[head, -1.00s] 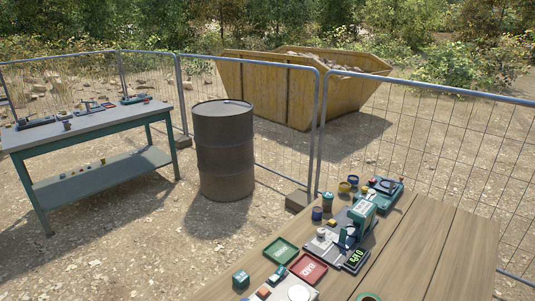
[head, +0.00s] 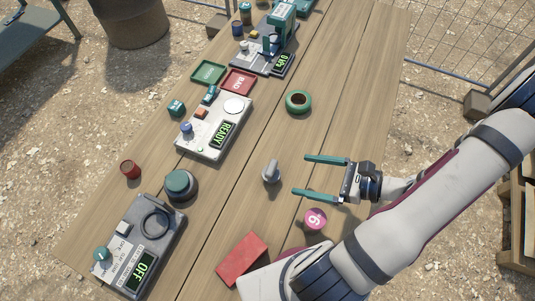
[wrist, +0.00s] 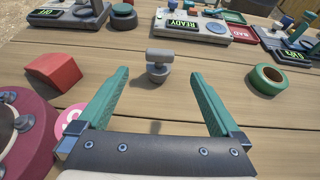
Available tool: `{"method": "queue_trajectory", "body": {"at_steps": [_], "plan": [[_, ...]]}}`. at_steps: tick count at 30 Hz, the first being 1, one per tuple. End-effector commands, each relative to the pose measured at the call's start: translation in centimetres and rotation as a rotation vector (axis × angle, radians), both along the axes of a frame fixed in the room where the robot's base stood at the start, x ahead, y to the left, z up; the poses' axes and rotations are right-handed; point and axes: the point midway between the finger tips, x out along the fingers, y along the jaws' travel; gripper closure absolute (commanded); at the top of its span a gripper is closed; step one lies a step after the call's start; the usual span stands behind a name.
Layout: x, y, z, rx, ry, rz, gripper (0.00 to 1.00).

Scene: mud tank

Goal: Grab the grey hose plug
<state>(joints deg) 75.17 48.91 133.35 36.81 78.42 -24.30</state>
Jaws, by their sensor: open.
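The grey hose plug (head: 270,173) stands upright on the wooden table, a round base with a bar-shaped handle on top. In the wrist view the plug (wrist: 158,66) is straight ahead, beyond the fingertips and between their lines. My gripper (head: 308,177) is open and empty, its two green fingers pointing left toward the plug in the head view. The fingers stop short of the plug and do not touch it. In the wrist view my gripper (wrist: 159,73) shows both fingers spread wide, with nothing between them.
A red block (head: 242,259) and a pink disc (head: 315,219) lie near my arm. A green tape ring (head: 298,101) lies farther up the table. Devices reading READY (head: 213,128) and OFF (head: 137,245) stand to the left. Bare wood surrounds the plug.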

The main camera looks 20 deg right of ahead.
Motion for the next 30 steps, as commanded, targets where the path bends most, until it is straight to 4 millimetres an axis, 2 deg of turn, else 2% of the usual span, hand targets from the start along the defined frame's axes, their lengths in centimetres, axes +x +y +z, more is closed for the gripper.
{"method": "queue_trajectory", "body": {"at_steps": [3, 6, 11, 18, 26, 27, 30], "plan": [[2.2, 2.7, -1.3, 0.005, 0.002, 0.012, 0.00], [3.7, 4.3, -2.2, 0.003, 0.003, 0.011, 0.00], [4.9, 5.4, -2.9, 0.001, 0.002, 0.008, 0.00], [7.8, 8.5, -4.0, 0.001, 0.002, 0.012, 0.00], [8.5, 9.0, -4.4, -0.001, 0.001, 0.005, 0.00], [8.5, 9.0, -4.4, -0.001, 0.001, 0.005, 0.02], [8.5, 9.0, -4.4, -0.001, 0.001, 0.005, 0.20]]}}
